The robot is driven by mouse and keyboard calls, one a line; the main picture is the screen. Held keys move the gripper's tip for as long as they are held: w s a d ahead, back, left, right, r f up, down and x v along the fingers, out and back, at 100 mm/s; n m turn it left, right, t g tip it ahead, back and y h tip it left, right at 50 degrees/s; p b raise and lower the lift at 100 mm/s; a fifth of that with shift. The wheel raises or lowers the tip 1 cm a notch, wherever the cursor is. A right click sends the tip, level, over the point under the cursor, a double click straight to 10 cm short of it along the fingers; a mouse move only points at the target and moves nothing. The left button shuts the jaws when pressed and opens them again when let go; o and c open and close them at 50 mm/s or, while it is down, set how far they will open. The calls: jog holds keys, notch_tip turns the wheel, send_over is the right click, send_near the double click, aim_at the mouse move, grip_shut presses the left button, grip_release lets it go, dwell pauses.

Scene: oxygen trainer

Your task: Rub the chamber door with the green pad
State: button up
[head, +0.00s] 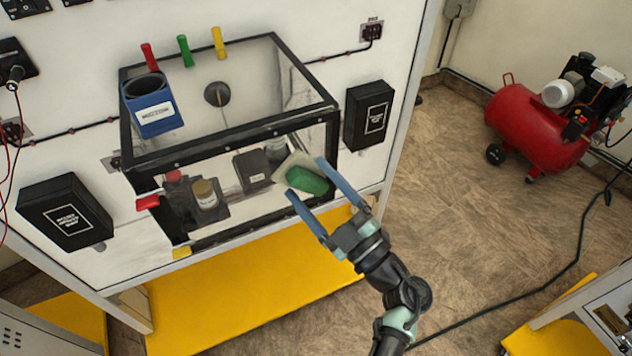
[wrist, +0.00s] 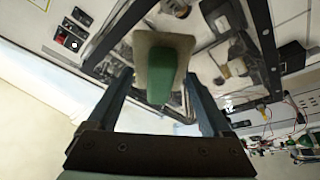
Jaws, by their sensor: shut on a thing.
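My gripper (head: 306,178) is shut on the green pad (head: 307,181), with one blue finger on each side. The pad has a beige backing (head: 292,161) on its chamber side. In the wrist view the green pad (wrist: 163,86) sits between the fingers, its beige face (wrist: 160,42) toward the chamber. The chamber is a clear box with a black frame (head: 235,130). Its clear front, the chamber door (head: 250,210), has a red part (head: 147,202) at its left edge. The pad is at the door's upper right part; I cannot tell whether it touches.
Inside the chamber are a jar (head: 206,194) and a dark box (head: 251,168). A yellow shelf (head: 250,300) lies below. A red compressor (head: 540,125) stands at right on open floor.

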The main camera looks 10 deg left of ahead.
jog(key=shift+s+a+p, duration=0.6)
jog(key=shift+s+a, duration=0.35)
jog(key=shift+a, duration=0.5)
jog(key=shift+s+a+p, duration=0.55)
jog(key=shift+s+a, duration=0.4)
jog(key=shift+a, duration=0.5)
jog(key=shift+s+a+p, duration=0.6)
jog(key=shift+s+a, duration=0.35)
jog(key=shift+a, duration=0.5)
jog(key=shift+d, duration=0.1)
jog(key=shift+s+d+p, duration=0.35)
jog(key=shift+s+d, duration=0.2)
jog(key=shift+s, duration=0.25)
jog(key=shift+s+d+p, duration=0.3)
jog(key=shift+s+d, duration=0.25)
jog(key=shift+s, duration=0.3)
jog(key=shift+s+d+p, duration=0.35)
jog(key=shift+s+d, duration=0.2)
jog(key=shift+s, duration=0.25)
jog(key=shift+s+d+p, duration=0.2)
jog(key=shift+s+d, duration=0.25)
jog(key=shift+s, duration=0.2)
jog(key=shift+s+d+p, duration=0.15)
jog(key=shift+s+d, duration=0.25)
jog(key=shift+s, duration=0.2)
